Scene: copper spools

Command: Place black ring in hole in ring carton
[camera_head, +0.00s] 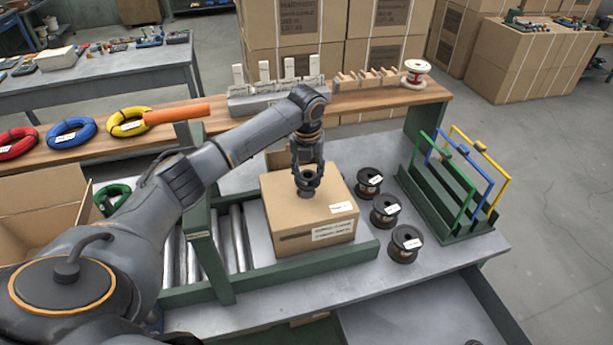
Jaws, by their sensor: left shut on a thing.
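The ring carton (292,236) is a closed brown box with white labels, standing on the grey workbench beside the rollers. My left gripper (307,178) points down over the top of the carton, near its middle. It is shut on a small dark piece, which looks like the black ring (306,191), at or just above the carton's top face. The fingers hide much of the ring, and I cannot make out the hole or whether the ring touches it. My right gripper is not in view.
Several dark spools (385,209) stand right of the carton. A green rack (437,208) with coloured frames is farther right. A wooden shelf (200,131) behind holds coloured coils. An open carton (40,212) is at left, and metal rollers (238,238) lie left of the ring carton.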

